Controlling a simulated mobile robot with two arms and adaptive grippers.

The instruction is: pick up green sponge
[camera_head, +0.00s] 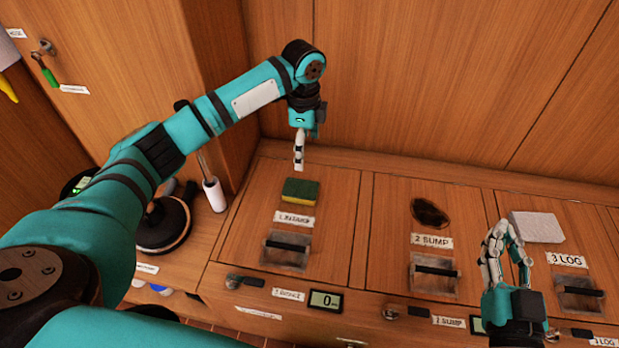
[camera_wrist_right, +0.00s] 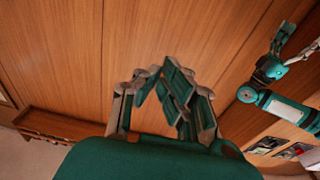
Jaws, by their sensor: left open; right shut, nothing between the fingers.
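The green sponge (camera_head: 300,190) lies flat on the wooden lid of the first compartment, above the label "1 Ravasher" or similar, in the head view. Its top is dark green and a yellow edge shows. My left gripper (camera_head: 299,165) points down just above and behind the sponge, apart from it. It is seen edge-on and is open with nothing in it. My right gripper (camera_head: 508,245) is shut and empty, over the third compartment at the right. Its fingers also show in the right wrist view (camera_wrist_right: 160,75), which does not show the sponge.
A dark brown patch (camera_head: 430,212) is on the second lid and a grey-white block (camera_head: 537,227) on the third. Handles such as the first lid's (camera_head: 287,250) stand at the front. A round black object (camera_head: 163,224) and a white cylinder (camera_head: 215,194) stand left. Wooden panels rise behind.

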